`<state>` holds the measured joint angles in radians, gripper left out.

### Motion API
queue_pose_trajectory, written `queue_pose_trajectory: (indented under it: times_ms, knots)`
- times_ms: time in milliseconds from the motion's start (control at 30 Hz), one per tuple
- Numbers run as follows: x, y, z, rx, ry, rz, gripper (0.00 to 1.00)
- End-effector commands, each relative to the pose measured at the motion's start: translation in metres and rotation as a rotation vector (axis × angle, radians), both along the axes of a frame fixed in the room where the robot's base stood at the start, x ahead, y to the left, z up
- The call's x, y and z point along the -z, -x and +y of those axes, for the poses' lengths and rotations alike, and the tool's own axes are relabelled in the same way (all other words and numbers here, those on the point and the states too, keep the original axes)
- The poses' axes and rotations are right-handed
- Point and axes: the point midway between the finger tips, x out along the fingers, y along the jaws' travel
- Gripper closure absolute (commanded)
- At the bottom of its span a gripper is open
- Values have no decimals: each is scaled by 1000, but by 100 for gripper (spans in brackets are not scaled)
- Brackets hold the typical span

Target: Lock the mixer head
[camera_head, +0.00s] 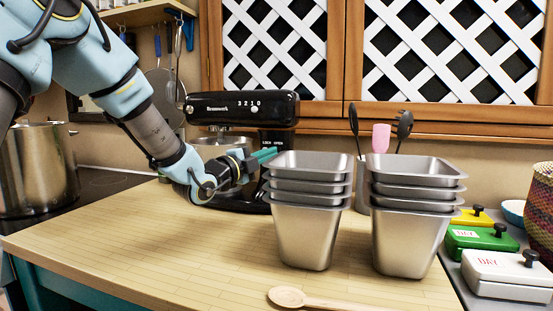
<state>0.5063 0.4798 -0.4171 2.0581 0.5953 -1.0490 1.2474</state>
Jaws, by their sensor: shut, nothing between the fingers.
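The black stand mixer (240,108) stands on the wooden counter behind my arm. Small lettering (274,142) marks the mixer's column below the rear of the head. My gripper (270,154) is shut and empty, with its teal fingertips in front of the column, just below that lettering. I cannot tell whether the fingertips touch the mixer. My wrist and the metal pans hide parts of the mixer's base and lower column.
Two stacks of metal pans stand close to the right of my gripper, a left stack (308,235) and a right stack (410,240). A wooden spoon (290,297) lies at the front. A large pot (38,170) stands left. The front-left counter (150,245) is clear.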

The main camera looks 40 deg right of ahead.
Motion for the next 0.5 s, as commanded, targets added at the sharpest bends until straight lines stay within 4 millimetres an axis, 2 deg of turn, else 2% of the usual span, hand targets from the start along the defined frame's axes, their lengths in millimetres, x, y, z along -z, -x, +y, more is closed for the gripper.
queue_pose_trajectory:
  times_ms: [33,200,333,500]
  knots:
    - [4,0,11,-4,-2,-2,100]
    - [6,6,35,-2,-2,-1,100]
    - [6,8,44,-1,-1,-2,100]
    - [6,9,47,-1,-1,-1,100]
